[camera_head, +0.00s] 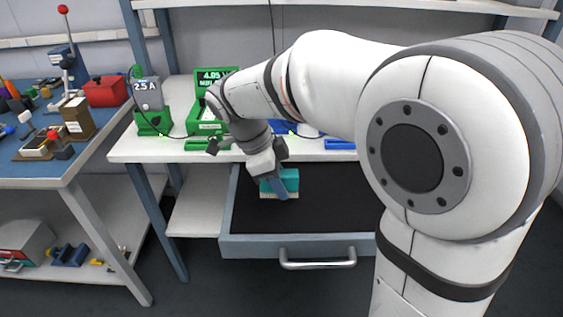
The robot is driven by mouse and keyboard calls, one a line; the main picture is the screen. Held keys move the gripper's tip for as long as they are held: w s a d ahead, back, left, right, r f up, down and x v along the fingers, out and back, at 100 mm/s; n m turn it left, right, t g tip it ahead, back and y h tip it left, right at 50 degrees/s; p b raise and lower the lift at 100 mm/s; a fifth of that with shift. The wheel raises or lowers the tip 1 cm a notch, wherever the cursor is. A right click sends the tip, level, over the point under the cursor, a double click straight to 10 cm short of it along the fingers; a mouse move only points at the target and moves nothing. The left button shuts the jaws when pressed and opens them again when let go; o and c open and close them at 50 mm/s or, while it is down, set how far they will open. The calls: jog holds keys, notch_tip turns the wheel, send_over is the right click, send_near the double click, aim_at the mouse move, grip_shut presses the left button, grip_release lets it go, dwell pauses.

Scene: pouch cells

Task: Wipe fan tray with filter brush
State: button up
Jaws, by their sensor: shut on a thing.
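A teal filter brush (290,178) with a pale bristle edge is over the dark floor of an open drawer under the white bench. My gripper (279,186) is shut on the brush, and its fingers point down into the drawer. The bristles look close to the drawer floor, but I cannot tell whether they touch it. The dark-lined drawer (330,205) has a grey-blue front with a silver handle. I cannot tell whether it is the fan tray. My arm hides the drawer's right side.
On the white bench (150,150) stand a green device with a display (207,125), a 2.5 A unit (148,95) and blue parts. A blue-topped table (40,170) at left holds tools, small parts and a red box (105,92). The drawer handle (317,264) juts forward.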

aim_at(283, 172)
jog(key=shift+r+p, duration=1.15)
jog(key=shift+r, duration=0.85)
jog(key=shift+f, duration=0.15)
